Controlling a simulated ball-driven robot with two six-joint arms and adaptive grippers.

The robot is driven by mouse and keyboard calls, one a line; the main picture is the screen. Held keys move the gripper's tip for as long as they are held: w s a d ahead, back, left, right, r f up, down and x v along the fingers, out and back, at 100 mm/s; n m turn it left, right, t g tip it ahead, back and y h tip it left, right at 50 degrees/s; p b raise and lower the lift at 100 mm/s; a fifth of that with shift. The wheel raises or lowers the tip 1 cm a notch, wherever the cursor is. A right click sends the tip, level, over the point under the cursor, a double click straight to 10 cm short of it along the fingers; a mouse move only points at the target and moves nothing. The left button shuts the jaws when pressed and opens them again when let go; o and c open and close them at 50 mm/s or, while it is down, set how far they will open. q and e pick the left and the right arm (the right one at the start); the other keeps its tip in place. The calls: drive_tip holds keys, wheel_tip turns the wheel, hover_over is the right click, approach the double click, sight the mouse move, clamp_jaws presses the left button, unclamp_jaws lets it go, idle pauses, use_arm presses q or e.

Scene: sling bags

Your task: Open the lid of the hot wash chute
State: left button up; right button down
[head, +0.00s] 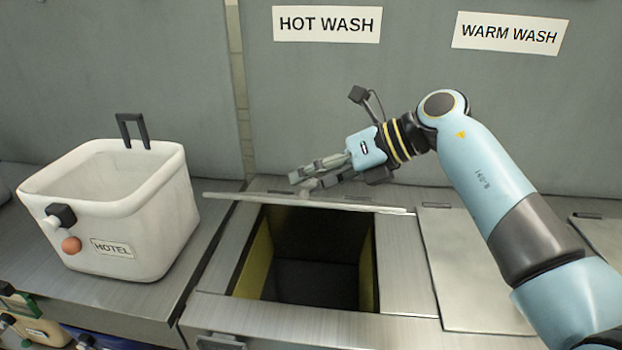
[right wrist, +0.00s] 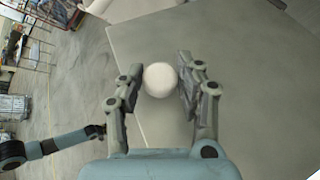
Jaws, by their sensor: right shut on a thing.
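The hot wash chute (head: 318,262) is open under the HOT WASH sign, its dark shaft with yellow side walls showing. Its metal lid (head: 250,196) is swung up at the back of the opening and seen almost edge-on in the head view. My right gripper (head: 298,184) is behind the lid, shut on its round white knob (right wrist: 160,79), which sits between the fingers in the right wrist view. The lid's flat grey face (right wrist: 240,60) fills much of that view. What looks like my left gripper (right wrist: 95,131) shows small at its left; its fingers are unclear.
A white basket (head: 150,220) marked HOTEL, with a dark handle, stands on the counter left of the chute. The closed warm wash lid (head: 470,280) lies to the right. A grey wall with HOT WASH and WARM WASH signs rises behind. Bottles stand at the lower left.

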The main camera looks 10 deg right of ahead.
drive_tip(key=c, duration=0.9)
unclamp_jaws()
drive_tip(key=v, duration=1.2)
